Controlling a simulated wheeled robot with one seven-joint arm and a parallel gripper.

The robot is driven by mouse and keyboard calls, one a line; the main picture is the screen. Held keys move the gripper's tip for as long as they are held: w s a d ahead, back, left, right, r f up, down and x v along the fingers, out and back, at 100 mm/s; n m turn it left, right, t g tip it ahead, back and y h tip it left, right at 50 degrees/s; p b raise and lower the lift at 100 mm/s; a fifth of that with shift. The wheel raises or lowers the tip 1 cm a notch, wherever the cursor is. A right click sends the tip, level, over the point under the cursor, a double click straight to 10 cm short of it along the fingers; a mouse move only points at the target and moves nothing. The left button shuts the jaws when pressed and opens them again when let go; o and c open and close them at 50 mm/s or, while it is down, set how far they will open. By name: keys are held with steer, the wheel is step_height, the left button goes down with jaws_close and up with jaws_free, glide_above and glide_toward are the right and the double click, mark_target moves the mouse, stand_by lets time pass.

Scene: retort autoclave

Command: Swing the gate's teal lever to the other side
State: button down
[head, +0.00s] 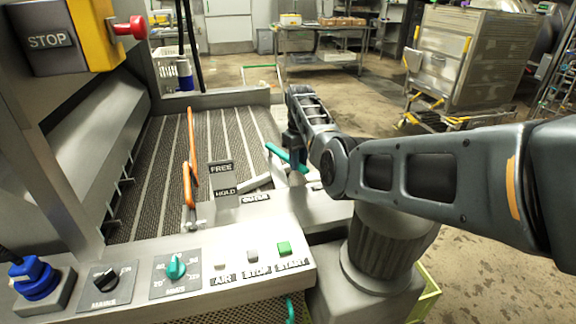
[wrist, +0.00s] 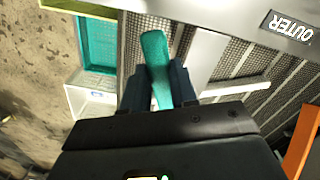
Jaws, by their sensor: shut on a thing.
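The teal lever (head: 286,157) sticks out at the right side of the ribbed conveyor bed, near the label OUTER, and points to the upper left in the head view. My gripper (head: 296,160) is at the lever from above, partly hidden by my own arm. In the wrist view the teal lever (wrist: 156,65) runs between the two fingers of my gripper (wrist: 160,90), which are shut on it. A pale metal bar (head: 257,181), perhaps part of the gate, lies beside the lever. The lever's pivot is hidden.
An orange lever (head: 190,165) stands upright left of the FREE and HOLD plates (head: 223,180). The front panel (head: 200,270) carries knobs and buttons. A yellow STOP box (head: 95,35) with a red knob is at upper left. The ribbed bed (head: 155,160) is clear.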

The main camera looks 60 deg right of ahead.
steer(key=shift+s+d+n+b, duration=0.25)
steer(key=shift+d+n+b, duration=0.15)
steer(key=shift+d+n, duration=0.55)
steer(key=shift+d, duration=0.15)
steer(key=c, duration=0.9)
jaws_free()
steer(key=shift+r, duration=3.9)
